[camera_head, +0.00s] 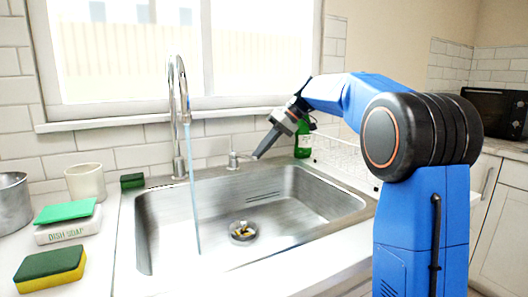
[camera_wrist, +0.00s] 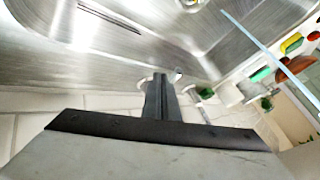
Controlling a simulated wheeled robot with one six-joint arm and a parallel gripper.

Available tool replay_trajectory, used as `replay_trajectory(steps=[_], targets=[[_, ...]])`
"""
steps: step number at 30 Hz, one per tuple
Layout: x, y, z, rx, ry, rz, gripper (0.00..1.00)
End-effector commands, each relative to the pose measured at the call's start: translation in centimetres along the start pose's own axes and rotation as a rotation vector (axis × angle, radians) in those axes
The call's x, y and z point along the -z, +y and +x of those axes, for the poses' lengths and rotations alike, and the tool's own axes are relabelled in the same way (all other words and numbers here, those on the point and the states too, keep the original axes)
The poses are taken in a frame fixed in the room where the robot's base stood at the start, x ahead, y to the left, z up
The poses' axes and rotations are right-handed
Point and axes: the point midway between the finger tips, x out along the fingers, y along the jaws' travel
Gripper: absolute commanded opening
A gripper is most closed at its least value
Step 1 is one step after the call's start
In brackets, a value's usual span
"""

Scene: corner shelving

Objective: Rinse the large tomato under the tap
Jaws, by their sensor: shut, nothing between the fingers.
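The tap (camera_head: 181,110) arches over the left part of the steel sink (camera_head: 318,222). A thin stream of water (camera_head: 193,200) runs from it into the basin; the stream also crosses the wrist view (camera_wrist: 262,40). My gripper (camera_head: 257,156) is shut and empty, pointing down-left behind the sink's back rim. Its tip is close to the small tap lever (camera_head: 233,160); I cannot tell whether they touch. In the wrist view the closed fingers (camera_wrist: 160,82) point at the sink's rim. No tomato is clear in the head view. A reddish-brown thing (camera_wrist: 297,68) lies at the wrist view's right; I cannot tell what it is.
Left of the sink are a yellow-green sponge (camera_head: 50,268), a dish-soap block (camera_head: 68,231) with a green pad (camera_head: 65,211), a cream cup (camera_head: 86,182) and a metal pot (camera_head: 12,205). A green bottle (camera_head: 303,140) stands behind my gripper. The basin is open around its drain (camera_head: 243,231).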

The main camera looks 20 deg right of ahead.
Motion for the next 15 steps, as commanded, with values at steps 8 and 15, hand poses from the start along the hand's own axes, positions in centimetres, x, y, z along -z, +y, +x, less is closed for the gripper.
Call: replay_trajectory(steps=[8,15], targets=[[0.0,-0.1,0.0,0.0,0.0,0.0,0.0],[-0.4,-1.4,0.6,0.001,-0.002,0.0,0.0]])
